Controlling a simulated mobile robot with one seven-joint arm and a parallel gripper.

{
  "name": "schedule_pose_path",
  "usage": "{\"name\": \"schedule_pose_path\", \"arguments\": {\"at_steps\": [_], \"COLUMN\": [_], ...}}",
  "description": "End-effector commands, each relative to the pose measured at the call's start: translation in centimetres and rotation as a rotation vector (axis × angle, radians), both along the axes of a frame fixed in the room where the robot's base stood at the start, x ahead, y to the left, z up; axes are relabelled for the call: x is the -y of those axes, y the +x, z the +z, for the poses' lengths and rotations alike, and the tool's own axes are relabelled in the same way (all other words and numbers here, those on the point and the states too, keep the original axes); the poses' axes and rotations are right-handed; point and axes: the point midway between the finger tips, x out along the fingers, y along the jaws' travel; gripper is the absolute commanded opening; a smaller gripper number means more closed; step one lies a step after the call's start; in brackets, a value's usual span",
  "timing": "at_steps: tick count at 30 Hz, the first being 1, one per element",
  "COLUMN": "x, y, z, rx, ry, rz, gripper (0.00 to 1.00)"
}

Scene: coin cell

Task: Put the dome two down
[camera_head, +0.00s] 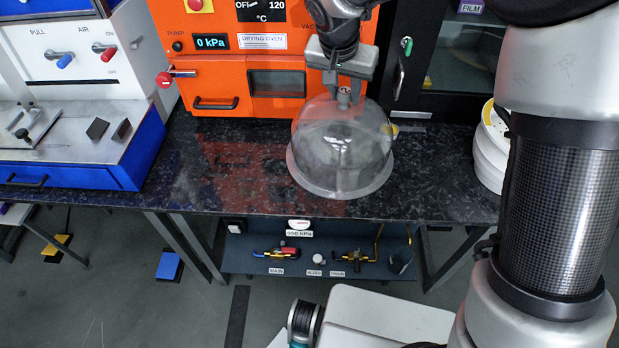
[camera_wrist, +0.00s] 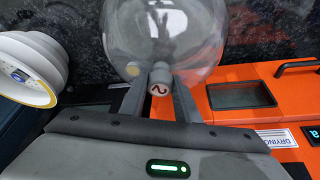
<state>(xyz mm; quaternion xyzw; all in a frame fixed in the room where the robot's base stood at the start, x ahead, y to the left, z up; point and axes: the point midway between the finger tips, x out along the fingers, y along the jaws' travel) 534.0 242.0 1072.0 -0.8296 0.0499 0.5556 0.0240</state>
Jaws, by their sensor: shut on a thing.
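The clear glass dome (camera_head: 340,150) with a pale round rim is upright over the dark speckled bench (camera_head: 235,165), in front of the orange oven. Its knob, marked 2, shows in the wrist view (camera_wrist: 160,79) between my fingers. My gripper (camera_head: 344,93) points down and is shut on this knob; it also shows in the wrist view (camera_wrist: 160,90). The rim is near the bench's front half; I cannot tell whether it touches the bench or hangs just above it. The far side of the rim is partly seen through the glass.
The orange drying oven (camera_head: 235,75) stands behind. White stacked round pieces with a yellow-edged top (camera_head: 488,150) stand at the right, also in the wrist view (camera_wrist: 30,68). A blue-sided station (camera_head: 125,165) is at the left. Bare bench lies left of the dome.

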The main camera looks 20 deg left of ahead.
Motion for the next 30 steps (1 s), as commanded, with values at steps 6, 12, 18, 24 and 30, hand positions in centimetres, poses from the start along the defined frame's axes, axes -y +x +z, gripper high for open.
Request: {"name": "schedule_pose_path", "arguments": {"at_steps": [6, 12, 18, 24, 30], "x": [-5.6, -7.7, -7.9, -7.9, -7.9], "y": [-1.0, -1.7, -1.8, -1.8, -1.8], "z": [1.0, 1.6, -0.5, -3.2, -5.5], "rx": [0.005, 0.004, 0.001, 0.003, 0.001], "ry": [0.013, 0.018, 0.016, 0.018, 0.016], "rz": [-0.026, -0.041, -0.044, -0.044, -0.044], "gripper": [0.0, 0.0, 0.0, 0.0, 0.0]}}
